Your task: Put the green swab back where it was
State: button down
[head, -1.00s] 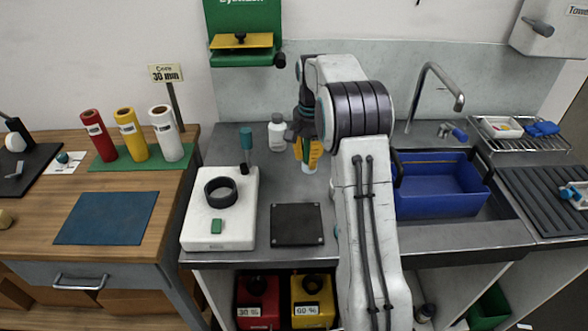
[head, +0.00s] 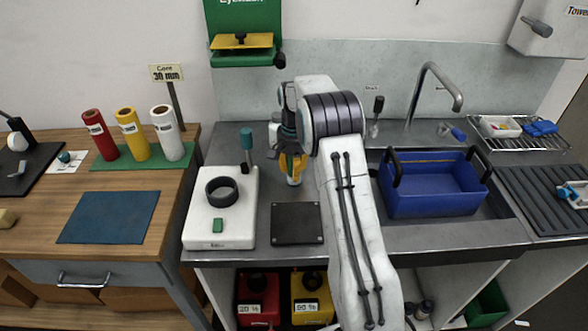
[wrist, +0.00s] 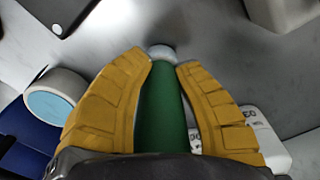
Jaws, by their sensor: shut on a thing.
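My gripper (head: 291,168) is over the steel counter, behind the black square pad, pointing down. In the wrist view its yellow fingers (wrist: 160,95) are shut on the green swab (wrist: 162,110). The swab lies along the fingers, and its pale rounded end (wrist: 161,52) sticks out past the fingertips. In the head view the fingers hide most of the swab, with a pale bit below them. A dark-handled upright item (head: 378,105) stands at the back of the counter, right of my arm, beneath a small label (head: 371,88) too small to read.
A white device (head: 220,235) with a black ring stands left of the black pad (head: 297,225). A teal-topped upright (head: 246,140) rises behind it. A blue bin (head: 435,200) sits in the sink area at right. A white bottle partly shows behind my gripper.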

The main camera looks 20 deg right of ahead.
jog(key=shift+f, duration=0.15)
jog(key=c, duration=1)
grip_release()
jog(key=shift+c, duration=0.2)
